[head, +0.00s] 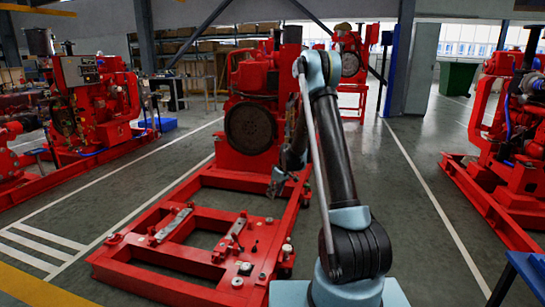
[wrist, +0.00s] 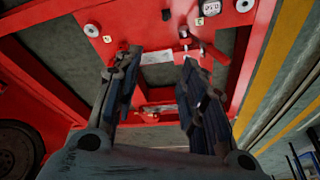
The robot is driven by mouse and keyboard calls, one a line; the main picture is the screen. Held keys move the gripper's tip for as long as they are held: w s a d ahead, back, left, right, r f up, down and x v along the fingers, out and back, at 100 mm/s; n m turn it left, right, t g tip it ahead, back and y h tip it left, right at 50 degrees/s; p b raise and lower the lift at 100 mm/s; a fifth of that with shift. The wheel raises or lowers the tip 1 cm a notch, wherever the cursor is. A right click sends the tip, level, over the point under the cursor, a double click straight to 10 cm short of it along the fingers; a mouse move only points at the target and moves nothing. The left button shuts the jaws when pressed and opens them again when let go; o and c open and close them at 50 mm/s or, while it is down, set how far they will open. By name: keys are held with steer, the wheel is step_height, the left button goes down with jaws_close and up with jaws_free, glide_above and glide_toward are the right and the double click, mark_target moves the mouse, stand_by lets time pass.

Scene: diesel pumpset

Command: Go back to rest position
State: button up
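My gripper (wrist: 158,68) is open in the wrist view, with its two dark fingers well apart and nothing between them. In the head view my gripper (head: 279,181) is small and partly hidden behind my arm, beside the red engine and above the right side of the red base frame (head: 180,260). In the wrist view the red frame (wrist: 90,12) spreads beyond the fingers, and a pale plate (wrist: 157,57) on it shows between them. I cannot tell the exact gap between the fingers and the frame.
A red engine (head: 255,85) stands at the frame's far end. Other red pumpsets stand at the left (head: 95,110) and right (head: 515,130). Small fittings (head: 240,270) sit on the frame's near end. A blue-edged table (head: 528,270) is at the lower right. Grey floor (head: 410,220) is clear on the right.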

steer(key=s+d+r+m+h, duration=0.1)
steer(key=s+d+r+m, duration=0.1)
steer(key=s+d+r, duration=0.35)
steer(key=s+d+r+m, duration=0.1)
steer(key=s+d+r, duration=0.1)
steer(key=s+r, duration=0.65)
steer(key=s+d+r+m+h, duration=0.1)
steer(key=s+d+r+m, duration=0.15)
steer(key=s+r, duration=0.5)
steer(key=s+d+f+m, duration=0.1)
steer(key=s+d, duration=0.1)
steer(key=s, duration=0.7)
steer(key=s+d+f+m, duration=0.1)
steer(key=s+d+f, duration=0.1)
steer(key=s, duration=0.8)
steer(key=s+d+f+m+h, duration=0.1)
steer(key=s+d, duration=0.3)
steer(key=s, duration=0.5)
steer(key=shift+s+f+m, duration=0.2)
steer(key=shift+f+m, duration=0.25)
steer(key=shift+m, duration=0.1)
